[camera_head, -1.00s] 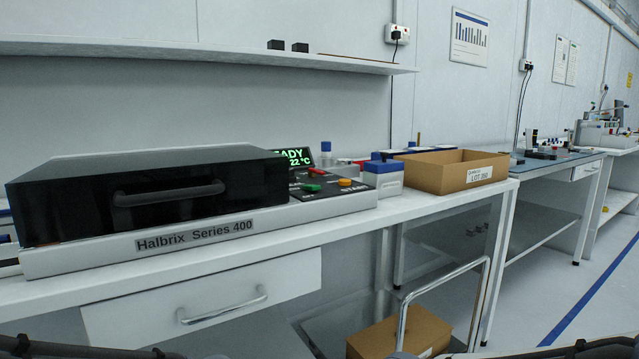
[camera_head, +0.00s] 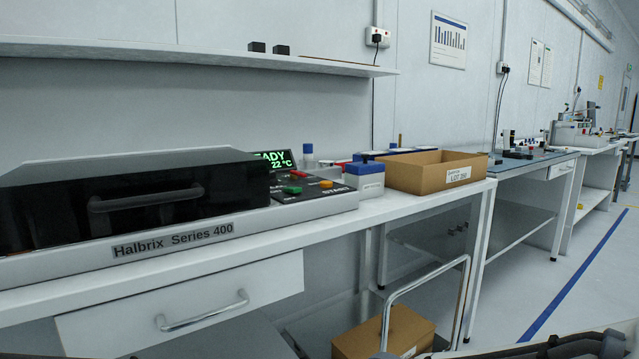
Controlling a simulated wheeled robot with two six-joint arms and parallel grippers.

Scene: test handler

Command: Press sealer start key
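The sealer (camera_head: 175,245), marked "Halbrix Series 400", stands on the white bench at the left, its black lid with a bar handle down. Its control panel (camera_head: 310,196) is at its right end, with a green key (camera_head: 291,190), an orange key (camera_head: 326,184) and a red key (camera_head: 298,174). Lettering that looks like "START" is beside the orange key. The green-lit display (camera_head: 275,158) behind shows "...ADY" and 22 °C, its left part hidden by the lid. Neither gripper's fingers show; only a dark part of my arm is at the bottom right edge.
A blue-lidded box (camera_head: 364,180) and an open cardboard box (camera_head: 428,176) stand right of the sealer. A cart handle (camera_head: 468,290) and a carton (camera_head: 385,330) are before and below the bench. Open floor lies at the right. A shelf (camera_head: 200,57) hangs above.

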